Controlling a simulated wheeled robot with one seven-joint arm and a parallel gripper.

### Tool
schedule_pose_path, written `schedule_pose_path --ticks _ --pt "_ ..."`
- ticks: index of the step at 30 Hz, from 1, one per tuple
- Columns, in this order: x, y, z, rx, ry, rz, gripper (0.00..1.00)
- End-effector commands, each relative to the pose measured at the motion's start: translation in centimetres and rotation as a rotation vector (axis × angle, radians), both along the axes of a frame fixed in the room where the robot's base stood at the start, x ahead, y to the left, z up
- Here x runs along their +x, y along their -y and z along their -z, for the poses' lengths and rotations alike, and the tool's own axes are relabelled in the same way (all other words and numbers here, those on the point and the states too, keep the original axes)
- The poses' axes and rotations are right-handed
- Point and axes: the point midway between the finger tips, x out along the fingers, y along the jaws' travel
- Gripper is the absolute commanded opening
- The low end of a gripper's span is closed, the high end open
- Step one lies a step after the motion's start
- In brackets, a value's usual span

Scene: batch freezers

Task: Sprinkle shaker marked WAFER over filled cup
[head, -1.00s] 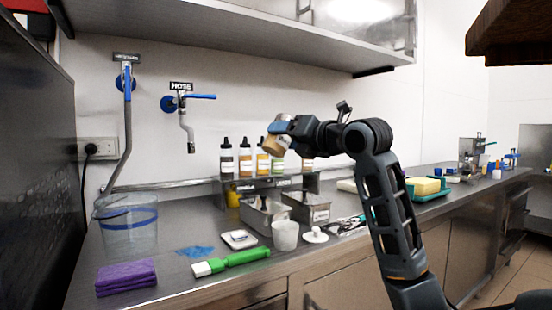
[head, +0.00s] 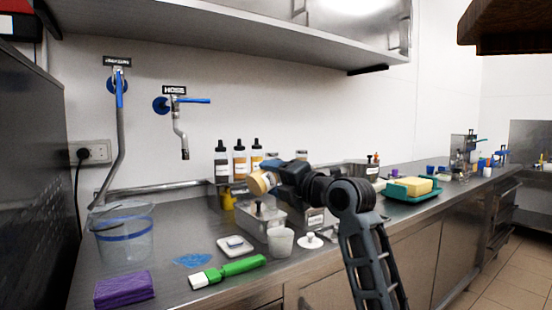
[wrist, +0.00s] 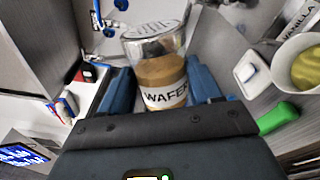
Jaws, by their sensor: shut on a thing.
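The shaker marked WAFER (wrist: 163,85) is a clear jar with tan contents and a perforated lid. My gripper (wrist: 160,78) is shut on it, with blue fingers on both sides. In the head view the shaker (head: 259,184) is tilted, in the air above the counter, up and left of the white cup (head: 281,241). In the wrist view the cup (wrist: 279,65) is at the right edge, with yellow-green filling inside. The cup stands upright on the counter, apart from the shaker.
Metal bins (head: 262,221) stand behind the cup, with squeeze bottles (head: 240,160) at the wall. A white scale (head: 236,246), a green brush (head: 230,271) and a white lid (head: 310,241) lie around it. A clear bucket (head: 122,247) and purple cloth (head: 124,289) are left.

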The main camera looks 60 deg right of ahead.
Motion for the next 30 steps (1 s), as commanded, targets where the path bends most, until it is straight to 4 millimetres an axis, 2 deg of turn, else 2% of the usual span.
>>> schedule_pose_path --ticks 21,30 --pt "0.1 -0.3 6.1 0.508 0.218 -0.001 0.32" --pt "0.0 0.1 6.3 0.778 0.333 -0.002 0.32"
